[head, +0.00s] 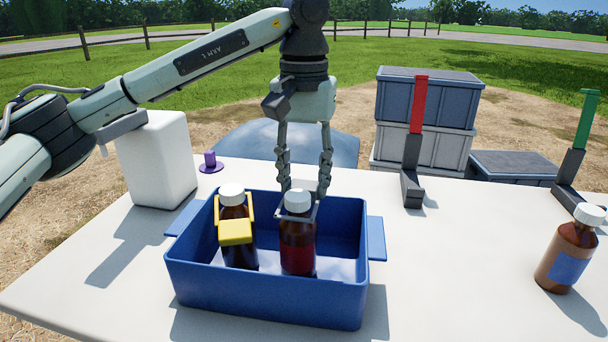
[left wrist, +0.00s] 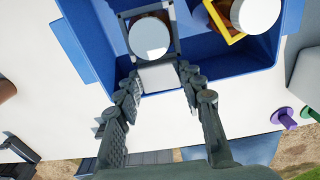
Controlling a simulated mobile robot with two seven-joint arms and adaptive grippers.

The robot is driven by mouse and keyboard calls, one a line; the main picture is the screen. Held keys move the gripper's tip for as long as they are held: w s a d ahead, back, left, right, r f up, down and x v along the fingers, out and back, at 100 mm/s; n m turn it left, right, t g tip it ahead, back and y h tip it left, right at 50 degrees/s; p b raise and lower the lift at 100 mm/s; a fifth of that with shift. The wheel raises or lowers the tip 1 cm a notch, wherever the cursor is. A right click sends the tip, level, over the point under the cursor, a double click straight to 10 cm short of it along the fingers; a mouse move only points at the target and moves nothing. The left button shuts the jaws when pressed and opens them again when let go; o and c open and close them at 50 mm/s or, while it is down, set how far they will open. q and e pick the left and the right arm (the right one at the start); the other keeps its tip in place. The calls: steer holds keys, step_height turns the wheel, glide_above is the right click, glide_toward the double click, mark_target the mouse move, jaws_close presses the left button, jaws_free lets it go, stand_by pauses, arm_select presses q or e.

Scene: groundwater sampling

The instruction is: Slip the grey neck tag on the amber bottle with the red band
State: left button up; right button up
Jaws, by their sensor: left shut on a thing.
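The amber bottle with the red band (head: 298,256) stands upright in the right half of a blue bin (head: 265,300). Its white cap also shows in the left wrist view (left wrist: 150,38). The grey neck tag (head: 308,217) is a square frame. Its opening surrounds the bottle just below the cap; whether it rests on the shoulder I cannot tell. In the left wrist view the frame (left wrist: 124,40) encircles the cap, and its pale tab lies between my fingertips. My left gripper (head: 305,192) points down behind the bottle, shut on the tag. My right gripper is not in view.
A second amber bottle (head: 238,255) with a yellow tag stands left in the bin. A bottle with a blue band (head: 567,262) stands at the right. A white container (head: 157,165), a purple piece (head: 210,163), and red (head: 418,105) and green (head: 588,120) uprights stand behind.

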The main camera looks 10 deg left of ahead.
arm_select(q)
steer(key=o, duration=1.2)
steer(key=shift+c, duration=0.2)
step_height(320, 180, up, 12)
